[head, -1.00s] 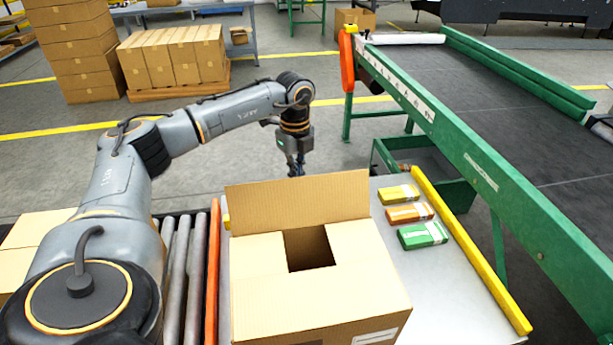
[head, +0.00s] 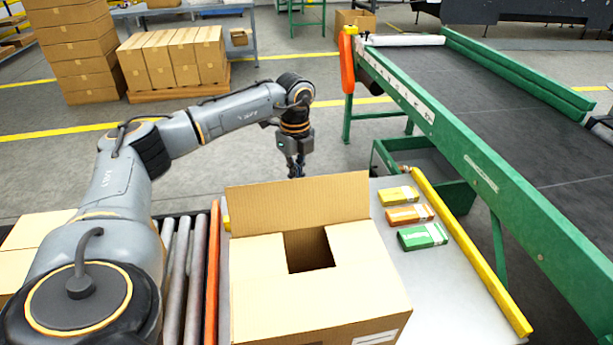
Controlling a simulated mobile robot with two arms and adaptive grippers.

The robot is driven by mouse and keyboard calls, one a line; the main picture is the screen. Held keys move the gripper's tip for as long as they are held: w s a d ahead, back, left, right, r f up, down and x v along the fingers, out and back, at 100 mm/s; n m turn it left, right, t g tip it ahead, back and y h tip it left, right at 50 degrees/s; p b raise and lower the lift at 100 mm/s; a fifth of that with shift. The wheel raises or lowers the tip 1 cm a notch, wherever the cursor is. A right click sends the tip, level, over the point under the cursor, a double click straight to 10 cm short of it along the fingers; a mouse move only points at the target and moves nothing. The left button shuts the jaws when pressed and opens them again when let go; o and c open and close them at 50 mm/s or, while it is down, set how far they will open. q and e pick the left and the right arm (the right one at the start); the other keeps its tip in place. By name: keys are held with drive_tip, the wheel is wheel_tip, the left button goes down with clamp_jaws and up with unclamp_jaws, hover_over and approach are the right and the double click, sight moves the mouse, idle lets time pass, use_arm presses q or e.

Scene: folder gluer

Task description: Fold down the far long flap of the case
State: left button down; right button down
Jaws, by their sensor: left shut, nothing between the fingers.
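The case (head: 320,305) is an open-topped cardboard box on the metal table in the lower middle of the head view. Its far long flap (head: 300,204) stands up, roughly upright. The two short side flaps (head: 258,258) and (head: 356,247) lie folded in, with a dark gap (head: 309,250) between them. My left gripper (head: 296,172) points down just behind the far flap, with its fingers shut and empty. The flap's top edge is close to the fingertips, and I cannot tell whether they touch it. My right gripper is not in view.
Yellow, orange and green cartons (head: 422,236) lie on the table (head: 455,290) right of the case, beside a yellow rail (head: 470,250). A green-framed conveyor (head: 490,175) runs along the right. Rollers (head: 178,270) and an orange rail (head: 213,270) are left of the case.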

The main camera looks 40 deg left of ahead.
sight(301, 205)
use_arm(q)
drive_tip(key=s+d, duration=0.2)
drive_tip(key=s+d+p, duration=0.1)
drive_tip(key=s+d, duration=0.1)
drive_tip(key=d, duration=0.1)
drive_tip(key=shift+s+d, duration=0.35)
drive_tip(key=shift+d, duration=0.2)
